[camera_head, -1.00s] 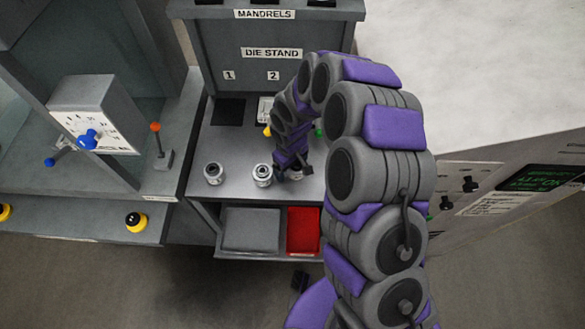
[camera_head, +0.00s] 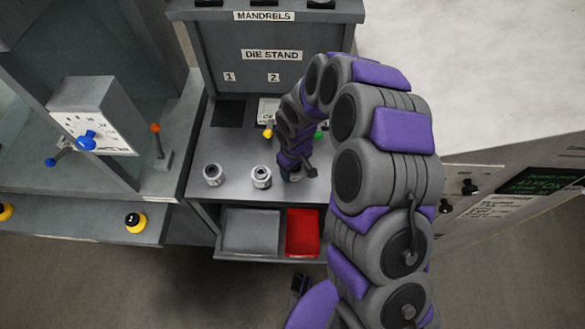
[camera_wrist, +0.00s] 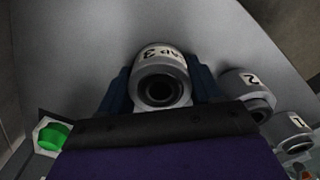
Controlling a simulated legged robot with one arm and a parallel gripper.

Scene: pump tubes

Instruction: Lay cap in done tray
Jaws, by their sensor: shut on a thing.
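Cap 3 (camera_wrist: 162,80), a pale grey cylinder with a dark bore, sits between my gripper's two blue fingers in the wrist view. My gripper (camera_head: 292,172) is shut on it, low over the right side of the die stand shelf (camera_head: 235,150). In the head view my gripper and arm mostly hide this cap. Below the shelf front are a grey tray (camera_head: 250,248) and a red tray (camera_head: 303,233), both looking empty. I see no label that tells which is the done tray.
Cap 1 (camera_head: 213,175) and cap 2 (camera_head: 261,177) stand upright on the shelf, left of my gripper. They also show at the right of the wrist view. A green knob (camera_wrist: 54,135) is at that view's lower left. A machine with a dial (camera_head: 90,125) stands left.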

